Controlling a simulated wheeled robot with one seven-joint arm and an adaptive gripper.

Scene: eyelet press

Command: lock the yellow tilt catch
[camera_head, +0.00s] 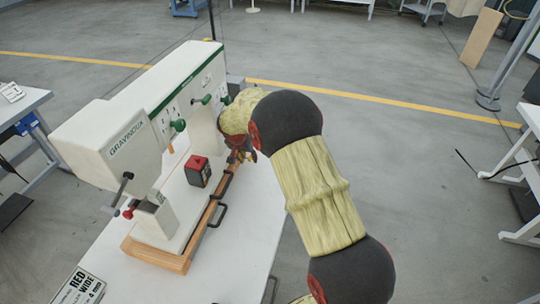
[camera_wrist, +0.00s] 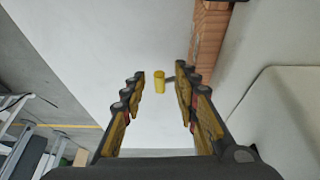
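The yellow tilt catch (camera_wrist: 159,82) shows in the wrist view as a small yellow cylinder on a short dark stem, beside the brown edge of the press base. It lies in line with the gap between my fingertips; I cannot tell how far beyond them it is. My gripper (camera_wrist: 160,73) is open, with one finger on each side of that gap and nothing held. In the head view, my gripper (camera_head: 240,150) is at the far end of the press (camera_head: 120,138), mostly hidden by my arm. The catch is not visible there.
The press stands on a wooden base (camera_head: 160,256) on a white table (camera_head: 235,255). A red-and-black box (camera_head: 197,171), green knobs (camera_head: 178,125) and a dark crank (camera_head: 119,194) are on it. Black handles (camera_head: 218,215) line the base. A sign (camera_head: 80,287) lies at the front left.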

